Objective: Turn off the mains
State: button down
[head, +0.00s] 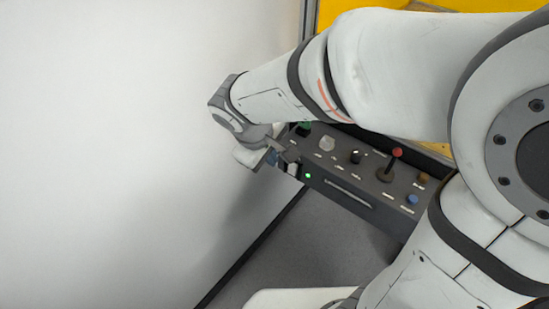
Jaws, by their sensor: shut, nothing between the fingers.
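The dark control panel (375,178) runs from the middle of the head view toward the lower right. A small green lamp (308,176) glows on its front face near the left end. My gripper (286,158) is at the left end of the panel, shut with nothing in it. I cannot tell whether it touches the panel. The gripper and wrist cover part of that left end, and no control there can be clearly made out as the mains switch. The panel labels are too small to read.
On the panel top are a green button (304,129), a pale knob (326,144), a black knob (356,157), a red-tipped lever (397,153), an orange-brown button (424,177) and a blue button (412,199). A white wall (120,150) stands close on the left.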

aim_at(293, 168)
jog(key=shift+r, duration=0.3)
jog(key=shift+s+a+f+g+y+b, duration=0.1)
jog(key=shift+f+g+y+b, duration=0.05)
jog(key=shift+f+b, duration=0.15)
jog(key=shift+s+a+f+g+y+b, duration=0.1)
jog(key=shift+f+g+y+b, duration=0.05)
jog(key=shift+f, duration=0.25)
jog(key=shift+w+d+f+b, duration=0.15)
jog(key=shift+w+d+f, duration=0.7)
jog(key=shift+f, duration=0.85)
jog(key=shift+w+d+f+b, duration=0.2)
jog(key=shift+w+d+f, duration=0.65)
jog(key=shift+f, duration=0.85)
jog(key=shift+w+d+f+b, duration=0.15)
jog(key=shift+w+d+f, duration=0.4)
jog(key=shift+w+f, duration=0.85)
